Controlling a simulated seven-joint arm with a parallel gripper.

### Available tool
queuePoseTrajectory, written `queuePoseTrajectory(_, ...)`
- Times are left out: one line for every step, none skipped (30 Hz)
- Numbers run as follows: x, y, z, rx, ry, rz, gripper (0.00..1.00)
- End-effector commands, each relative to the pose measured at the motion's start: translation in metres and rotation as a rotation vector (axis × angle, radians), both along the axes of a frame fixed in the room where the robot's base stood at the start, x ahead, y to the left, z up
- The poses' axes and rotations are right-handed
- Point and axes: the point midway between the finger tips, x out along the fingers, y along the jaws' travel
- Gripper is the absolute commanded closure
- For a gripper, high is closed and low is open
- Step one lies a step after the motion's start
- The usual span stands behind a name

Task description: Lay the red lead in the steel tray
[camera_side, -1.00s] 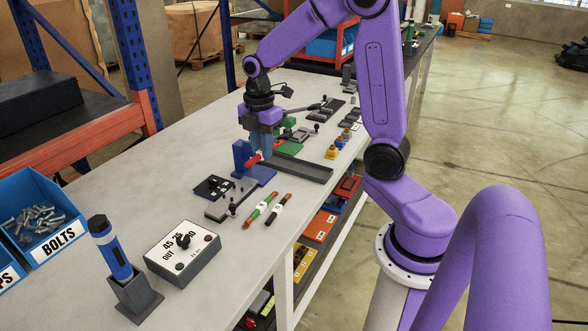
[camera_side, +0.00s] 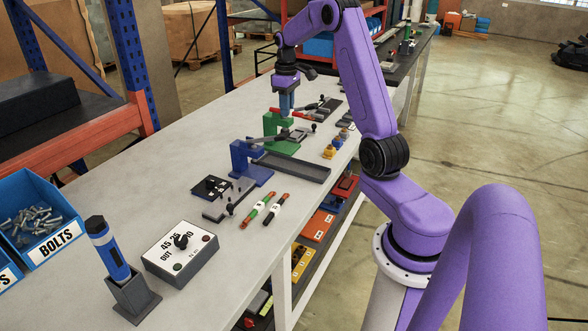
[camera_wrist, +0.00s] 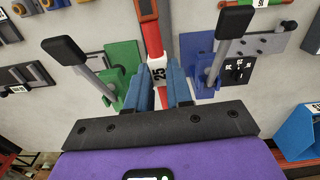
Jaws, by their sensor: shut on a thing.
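The red lead (camera_wrist: 154,40), with a white "25" label, is held between the blue fingers of my gripper (camera_wrist: 160,88) in the wrist view. In the side view my gripper (camera_side: 287,110) is shut on it, above the table by the green clamp stand; the lead's red ends (camera_side: 302,115) show on both sides of the fingers. The steel tray (camera_side: 292,167) is a long, shallow dark-grey tray, nearer the camera than the gripper. It looks empty.
A green clamp stand (camera_side: 282,143) and a blue clamp stand (camera_side: 246,160) stand beside the tray. A green lead (camera_side: 260,211) and a black lead (camera_side: 276,208) lie on the table nearer the camera. A selector box (camera_side: 181,252) and a blue bolts bin (camera_side: 38,215) are at front left.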

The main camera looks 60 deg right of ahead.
Motion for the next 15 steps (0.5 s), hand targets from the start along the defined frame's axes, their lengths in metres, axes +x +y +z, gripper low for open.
queuePoseTrajectory(-0.002, -0.010, -0.001, 0.000, 0.000, -0.043, 1.00)
queuePoseTrajectory(-0.003, -0.014, -0.001, 0.000, 0.000, -0.069, 1.00)
queuePoseTrajectory(-0.003, -0.011, -0.011, 0.003, 0.004, -0.061, 1.00)
queuePoseTrajectory(-0.003, -0.010, -0.016, 0.004, 0.005, -0.059, 1.00)
queuePoseTrajectory(-0.003, -0.010, -0.022, 0.004, 0.005, -0.058, 1.00)
queuePoseTrajectory(-0.003, -0.010, -0.028, 0.003, 0.004, -0.057, 1.00)
queuePoseTrajectory(-0.003, -0.010, -0.035, 0.004, 0.005, -0.057, 1.00)
queuePoseTrajectory(-0.003, -0.010, -0.041, 0.004, 0.005, -0.057, 1.00)
queuePoseTrajectory(-0.003, -0.010, -0.048, 0.003, 0.005, -0.056, 1.00)
queuePoseTrajectory(-0.003, -0.010, -0.053, 0.003, 0.004, -0.056, 1.00)
queuePoseTrajectory(-0.003, -0.010, -0.060, 0.004, 0.005, -0.056, 1.00)
queuePoseTrajectory(-0.003, -0.010, -0.068, 0.004, 0.005, -0.055, 1.00)
queuePoseTrajectory(-0.003, -0.010, -0.072, 0.003, 0.004, -0.055, 1.00)
queuePoseTrajectory(-0.003, -0.010, -0.077, 0.003, 0.004, -0.055, 1.00)
queuePoseTrajectory(-0.003, -0.010, -0.084, 0.002, 0.003, -0.054, 1.00)
